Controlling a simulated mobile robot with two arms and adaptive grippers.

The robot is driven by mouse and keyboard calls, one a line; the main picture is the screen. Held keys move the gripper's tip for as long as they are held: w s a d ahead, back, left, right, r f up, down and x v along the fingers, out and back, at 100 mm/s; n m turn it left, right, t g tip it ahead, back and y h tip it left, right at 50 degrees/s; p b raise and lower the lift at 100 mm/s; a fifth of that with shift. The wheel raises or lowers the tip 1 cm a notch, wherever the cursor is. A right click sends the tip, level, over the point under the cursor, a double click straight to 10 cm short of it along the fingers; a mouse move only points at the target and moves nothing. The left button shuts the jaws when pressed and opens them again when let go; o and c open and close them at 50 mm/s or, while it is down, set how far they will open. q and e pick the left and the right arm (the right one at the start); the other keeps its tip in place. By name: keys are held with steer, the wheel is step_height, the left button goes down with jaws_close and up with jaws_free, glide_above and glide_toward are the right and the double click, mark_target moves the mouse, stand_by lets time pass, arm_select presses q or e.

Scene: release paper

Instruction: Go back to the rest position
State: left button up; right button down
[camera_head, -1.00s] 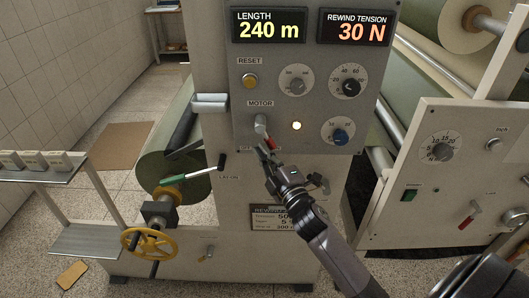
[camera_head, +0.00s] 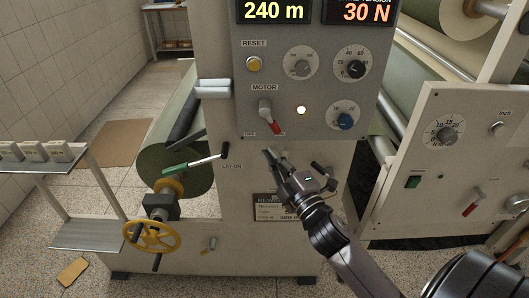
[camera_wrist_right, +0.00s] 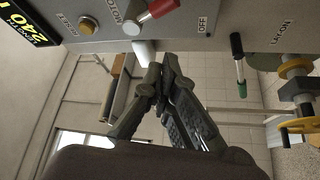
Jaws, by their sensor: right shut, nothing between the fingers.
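My right gripper (camera_head: 270,153) is in front of the machine's control panel (camera_head: 227,73), just below the motor switch, apart from it. It is shut and empty. In the right wrist view its fingers (camera_wrist_right: 157,80) meet at the tips. The motor switch (camera_head: 266,110) has a grey body and a red tip pointing down and to the right. It also shows in the right wrist view (camera_wrist_right: 150,14). A lamp (camera_head: 301,110) beside it glows. My left gripper is not in view.
A green-handled lay-on lever (camera_head: 190,167) and a yellow handwheel (camera_head: 151,236) stick out left of the gripper. A second panel (camera_head: 448,170) with a dial stands at the right. A shelf (camera_head: 85,233) is at the left. Open floor (camera_head: 200,283) lies in front.

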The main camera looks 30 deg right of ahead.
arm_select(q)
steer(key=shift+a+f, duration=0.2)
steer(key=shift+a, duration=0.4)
